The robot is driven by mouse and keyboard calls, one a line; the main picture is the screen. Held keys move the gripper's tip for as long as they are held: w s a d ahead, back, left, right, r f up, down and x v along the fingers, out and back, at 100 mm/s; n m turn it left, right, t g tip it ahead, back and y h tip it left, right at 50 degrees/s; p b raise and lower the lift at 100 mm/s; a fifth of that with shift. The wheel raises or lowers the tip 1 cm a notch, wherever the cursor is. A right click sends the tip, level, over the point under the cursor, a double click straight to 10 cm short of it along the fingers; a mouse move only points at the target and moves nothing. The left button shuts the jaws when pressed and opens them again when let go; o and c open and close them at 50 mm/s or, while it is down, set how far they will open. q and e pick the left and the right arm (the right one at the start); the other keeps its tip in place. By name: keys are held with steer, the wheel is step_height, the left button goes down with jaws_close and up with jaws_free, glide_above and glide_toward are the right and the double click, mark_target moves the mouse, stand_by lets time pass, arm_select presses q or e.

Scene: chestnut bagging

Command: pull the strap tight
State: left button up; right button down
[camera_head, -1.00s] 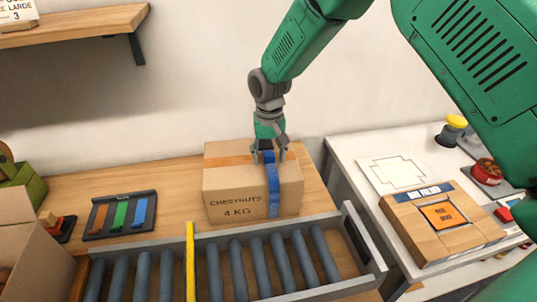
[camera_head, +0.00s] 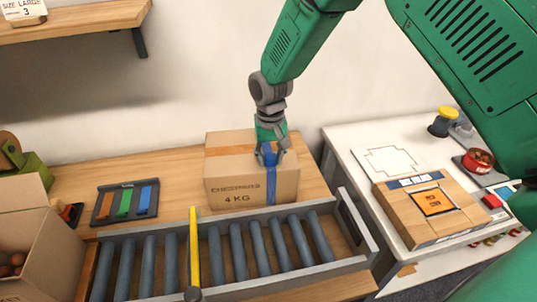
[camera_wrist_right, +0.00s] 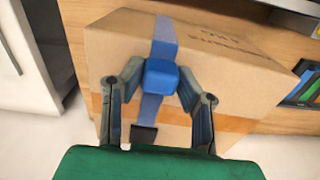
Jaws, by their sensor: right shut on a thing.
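A cardboard box (camera_head: 235,187) marked "CHESTNUTS 4 KG" stands closed on the wooden bench behind the rollers. A blue strap (camera_head: 271,186) runs down its front face, right of the lettering. The strap also crosses the box in the right wrist view (camera_wrist_right: 165,35). My right gripper (camera_head: 270,157) is at the top front edge of the box, pointing down. In the right wrist view its fingers (camera_wrist_right: 160,82) are shut on a raised blue piece of the strap. My left gripper is not in view.
A roller conveyor (camera_head: 238,250) with a yellow bar (camera_head: 194,250) lies in front. An open carton (camera_head: 40,245) with chestnuts is at left, near a rack of coloured strips (camera_head: 125,202). A white side table (camera_head: 350,152) is at right.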

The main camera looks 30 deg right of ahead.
mark_target(273, 155)
steer(key=c, duration=1.3)
jaws_free()
steer(key=shift+c, duration=0.2)
steer(key=shift+o, duration=0.7)
steer(key=shift+d, duration=0.2)
steer(key=shift+a, duration=0.1)
steer(key=shift+a+r, duration=0.1)
steer(key=shift+r, duration=0.15)
step_height(273, 155, up, 11)
steer(key=shift+d+r, duration=0.15)
steer(key=shift+d, duration=0.1)
